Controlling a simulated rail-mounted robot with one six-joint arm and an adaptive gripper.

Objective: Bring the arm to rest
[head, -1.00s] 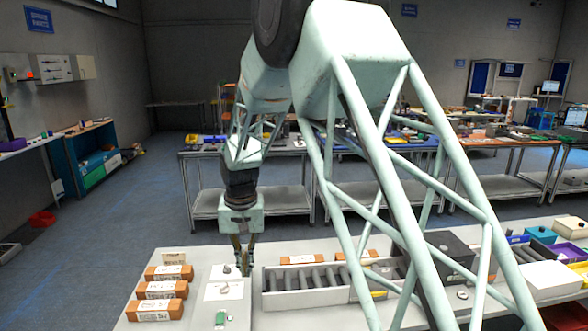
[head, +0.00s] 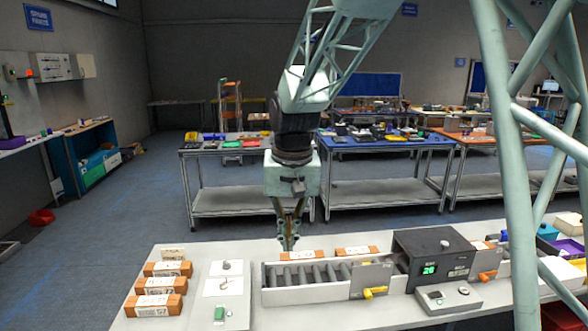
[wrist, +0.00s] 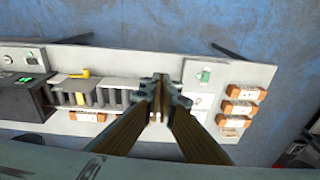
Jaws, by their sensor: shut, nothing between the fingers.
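My gripper (head: 288,246) points straight down above the left end of the roller conveyor (head: 268,290) in the head view. Its fingers are shut with nothing between them. In the wrist view my gripper (wrist: 160,82) shows from above, its fingertips together over the white table (wrist: 150,65). It appears clear of the things on the table.
Several labelled orange boxes (head: 158,285) stand at the table's left. A black scanner box (head: 432,262) with a green display spans the conveyor. A yellow lever (head: 375,292) sits before it. Other workbenches (head: 240,205) stand behind, with open floor between.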

